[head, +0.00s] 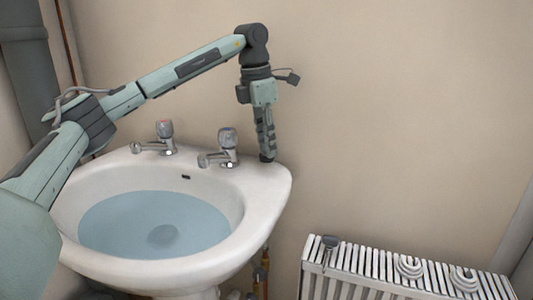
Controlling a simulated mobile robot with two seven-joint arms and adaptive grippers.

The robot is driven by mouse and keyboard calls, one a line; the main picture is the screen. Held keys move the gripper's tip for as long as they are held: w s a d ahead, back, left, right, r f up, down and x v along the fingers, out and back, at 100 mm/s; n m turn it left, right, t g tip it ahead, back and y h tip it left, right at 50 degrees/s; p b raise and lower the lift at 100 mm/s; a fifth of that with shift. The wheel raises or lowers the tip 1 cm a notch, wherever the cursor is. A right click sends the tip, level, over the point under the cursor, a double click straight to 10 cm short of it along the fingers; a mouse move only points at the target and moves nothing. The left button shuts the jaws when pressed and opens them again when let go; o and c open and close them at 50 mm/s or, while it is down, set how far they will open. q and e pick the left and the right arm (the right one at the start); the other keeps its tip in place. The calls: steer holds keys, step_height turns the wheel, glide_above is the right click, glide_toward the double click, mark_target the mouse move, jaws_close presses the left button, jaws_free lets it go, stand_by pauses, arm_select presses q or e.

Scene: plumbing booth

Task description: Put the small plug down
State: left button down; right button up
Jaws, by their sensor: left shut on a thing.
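My left gripper (267,155) points down above the back right rim of the white basin (274,195). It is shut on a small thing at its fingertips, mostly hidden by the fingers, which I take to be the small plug. I cannot tell whether the fingertips touch the rim or are just above it. The basin holds bluish water (120,222), with a dark round shape (162,236) at its bottom, a drain or plug. My right gripper is not in view.
Two taps (165,135) (228,143) stand on the basin's back edge, the right one close left of my gripper. A white radiator (375,268) at lower right carries a dark-headed object (330,243) and two white coiled things (410,267) (463,278).

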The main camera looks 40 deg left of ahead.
arm_select(q)
steer(key=shift+f, duration=1.4)
steer(key=shift+f, duration=0.15)
steer(key=c, duration=1.3)
jaws_free()
